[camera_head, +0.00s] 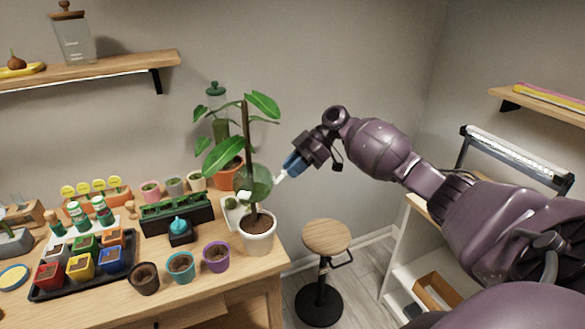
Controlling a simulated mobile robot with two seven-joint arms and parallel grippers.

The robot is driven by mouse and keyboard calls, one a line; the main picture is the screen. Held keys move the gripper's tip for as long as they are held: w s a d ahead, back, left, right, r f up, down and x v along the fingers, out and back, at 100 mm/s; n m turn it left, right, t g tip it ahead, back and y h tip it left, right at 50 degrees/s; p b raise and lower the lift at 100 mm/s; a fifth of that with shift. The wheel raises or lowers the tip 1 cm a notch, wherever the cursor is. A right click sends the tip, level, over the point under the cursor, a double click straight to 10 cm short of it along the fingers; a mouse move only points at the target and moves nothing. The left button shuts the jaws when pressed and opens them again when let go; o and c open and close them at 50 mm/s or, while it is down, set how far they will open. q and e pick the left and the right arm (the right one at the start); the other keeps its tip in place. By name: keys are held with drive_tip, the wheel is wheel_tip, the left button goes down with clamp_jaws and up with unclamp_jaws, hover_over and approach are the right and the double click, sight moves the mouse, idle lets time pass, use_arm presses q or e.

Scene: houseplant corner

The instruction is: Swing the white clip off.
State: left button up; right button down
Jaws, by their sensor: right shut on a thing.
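The potted plant stands in a white pot (257,243) at the table's right front corner, with a brown upright stem or stake (246,125) and broad green leaves (222,157). My right gripper (286,170) is just right of the plant, its blue fingers shut on the white clip (281,176), which shows as a small white piece at the fingertips. The clip points down and left toward a round leaf (254,183). I cannot tell whether it touches the stem, as the leaf covers that part. My left gripper is not in view.
On the wooden table are small pots (216,257), a black seedling tray (125,265), a teal-topped black item (181,230) and a dark green planter box (176,213). Another plant in a terracotta pot (228,174) stands behind. A stool (327,237) is on the floor at right.

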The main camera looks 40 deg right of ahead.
idle(0.3)
drive_tip(key=c, duration=1.1)
unclamp_jaws()
drive_tip(key=b+v, duration=0.2)
drive_tip(key=v, duration=0.9)
drive_tip(key=shift+f, duration=0.1)
